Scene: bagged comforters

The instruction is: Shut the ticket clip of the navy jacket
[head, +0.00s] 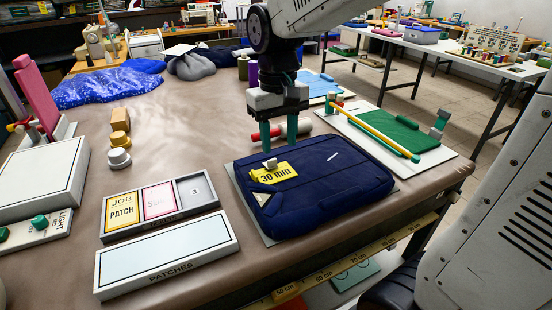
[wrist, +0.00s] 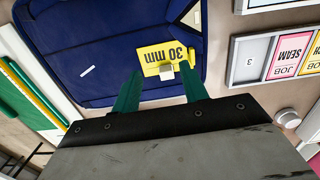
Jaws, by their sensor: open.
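The navy jacket (head: 325,183) lies folded flat on a thin grey board at the front of the table. A yellow ticket marked "30 mm" (head: 282,169) lies on its left part, with a small pale grey block (head: 270,163), apparently the clip, at its far edge. I cannot tell whether the clip is open or shut. My gripper (head: 279,143) is open and empty, its green fingers pointing down near the jacket's far edge. In the wrist view, the ticket (wrist: 158,55) and grey block (wrist: 167,74) appear beyond and between the fingertips (wrist: 158,75).
A card tray (head: 150,227) and a white "PATCHES" board (head: 165,254) lie left of the jacket. A green panel with a yellow bar (head: 400,135) lies to the right. A red roller (head: 301,131) lies close behind my fingers.

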